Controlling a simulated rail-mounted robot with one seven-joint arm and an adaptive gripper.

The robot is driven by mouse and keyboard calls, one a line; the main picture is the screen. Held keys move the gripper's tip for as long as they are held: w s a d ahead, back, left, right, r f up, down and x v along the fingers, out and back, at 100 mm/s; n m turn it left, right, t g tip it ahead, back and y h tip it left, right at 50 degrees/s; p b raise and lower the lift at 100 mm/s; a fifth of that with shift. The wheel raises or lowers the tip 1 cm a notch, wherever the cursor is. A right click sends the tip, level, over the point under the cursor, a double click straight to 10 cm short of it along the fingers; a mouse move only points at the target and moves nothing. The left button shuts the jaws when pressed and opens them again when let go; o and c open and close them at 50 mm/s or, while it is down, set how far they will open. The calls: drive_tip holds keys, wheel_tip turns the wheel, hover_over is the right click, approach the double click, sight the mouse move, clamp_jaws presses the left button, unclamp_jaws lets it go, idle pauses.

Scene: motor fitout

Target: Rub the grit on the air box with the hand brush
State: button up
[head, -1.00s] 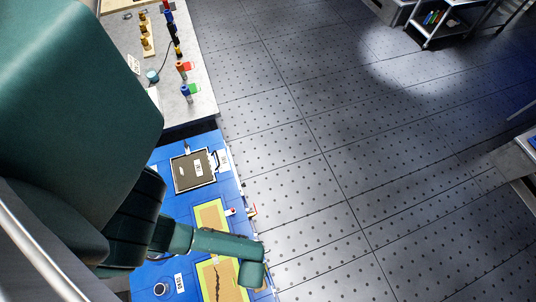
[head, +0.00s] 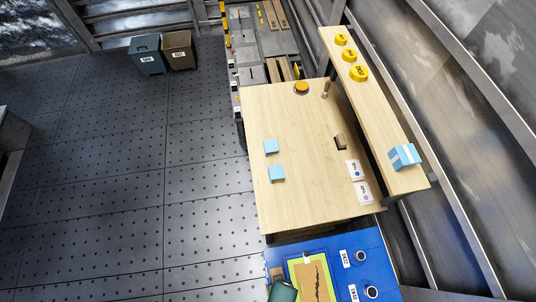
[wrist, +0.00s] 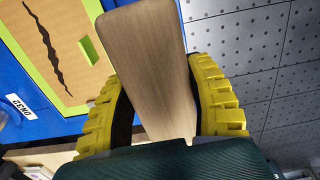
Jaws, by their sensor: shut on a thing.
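My gripper (wrist: 165,75) has ribbed yellow fingers and is shut on a flat, pale wooden piece with rounded corners. I take this to be the hand brush (wrist: 145,45), seen from its wooden side; no bristles show. The brush extends up between the fingers in the wrist view, near a green-edged tan panel (wrist: 70,60) with a dark crack-like line.
The tan panel lies on a blue surface (head: 345,248) with round dark fittings and labels. A wooden table (head: 305,200) beyond holds light blue blocks (head: 276,172) and a brown block (head: 340,142). A raised shelf (head: 375,115) runs along its right. Open floor (head: 130,200) lies left.

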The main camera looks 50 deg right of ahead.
drive_tip(key=shift+r+p, duration=0.9)
drive_tip(key=shift+r, duration=0.3)
idle(1.5)
drive_tip(key=w+a+r, duration=0.1)
drive_tip(key=w+r, duration=0.5)
drive_tip(key=w, duration=0.5)
drive_tip(key=w+a+r, duration=0.2)
drive_tip(key=w+r, duration=0.3)
drive_tip(key=w, duration=0.5)
wheel_tip(320, 180, up, 10)
drive_tip(key=w+d+n, duration=0.2)
drive_tip(key=n, duration=0.5)
drive_tip(key=shift+n, duration=0.3)
